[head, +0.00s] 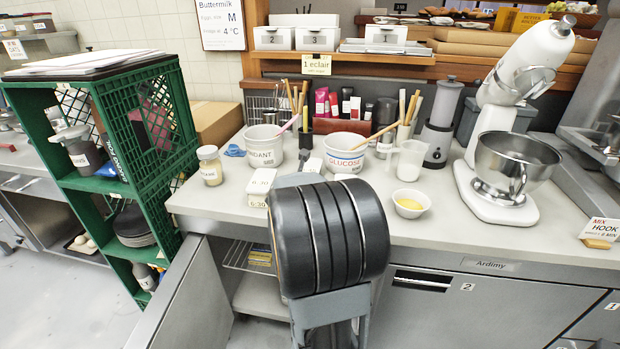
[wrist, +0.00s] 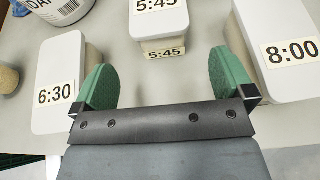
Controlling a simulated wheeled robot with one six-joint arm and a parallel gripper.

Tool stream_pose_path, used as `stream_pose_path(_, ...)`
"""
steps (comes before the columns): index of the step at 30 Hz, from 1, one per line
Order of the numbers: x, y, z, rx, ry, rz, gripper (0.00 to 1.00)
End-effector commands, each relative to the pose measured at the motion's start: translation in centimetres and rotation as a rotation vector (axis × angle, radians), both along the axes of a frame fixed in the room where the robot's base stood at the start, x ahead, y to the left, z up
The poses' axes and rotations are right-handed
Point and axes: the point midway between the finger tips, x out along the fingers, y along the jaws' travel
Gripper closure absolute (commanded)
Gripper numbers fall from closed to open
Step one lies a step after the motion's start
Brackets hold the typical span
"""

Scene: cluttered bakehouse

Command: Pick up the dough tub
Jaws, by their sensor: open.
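Several white-lidded tubs with time labels stand on the bench. In the wrist view, the 6:30 tub (wrist: 62,65) is left of my gripper (wrist: 165,82). The 5:45 tub (wrist: 158,20) is ahead, in line with the gap between the fingers. The 8:00 tub (wrist: 280,40) is at the right, close to the right finger. My gripper is open, with green pads wide apart and only bare bench between them.
A fondant bucket (head: 264,150) and a glucose bucket (head: 346,158) stand behind the tubs. A lidded jar (head: 210,165) is at the left and a small bowl (head: 410,203) at the right. A stand mixer (head: 505,165) stands further right. A green crate rack (head: 115,150) borders the left.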

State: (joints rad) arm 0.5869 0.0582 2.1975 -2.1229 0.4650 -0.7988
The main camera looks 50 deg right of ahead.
Motion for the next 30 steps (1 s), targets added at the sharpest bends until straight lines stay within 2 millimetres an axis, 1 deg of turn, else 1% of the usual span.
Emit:
stream_pose_path(1, 0.4, -0.8, -0.6, 0.001, 0.002, -0.002, 0.0)
stream_pose_path(4, 1.2, -1.9, -1.0, 0.0, 0.0, -0.002, 0.0)
stream_pose_path(7, 1.7, -2.7, -1.4, 0.001, -0.002, -0.003, 0.0)
stream_pose_path(14, 2.2, -3.7, -1.8, 0.001, -0.002, -0.003, 0.0)
stream_pose_path(22, 3.9, -6.5, -2.9, 0.002, -0.002, -0.003, 0.0)
stream_pose_path(25, 4.3, -7.2, -3.2, 0.002, -0.003, -0.002, 0.0)
stream_pose_path(30, 4.5, -7.5, -3.4, 0.0, -0.003, -0.002, 0.0)
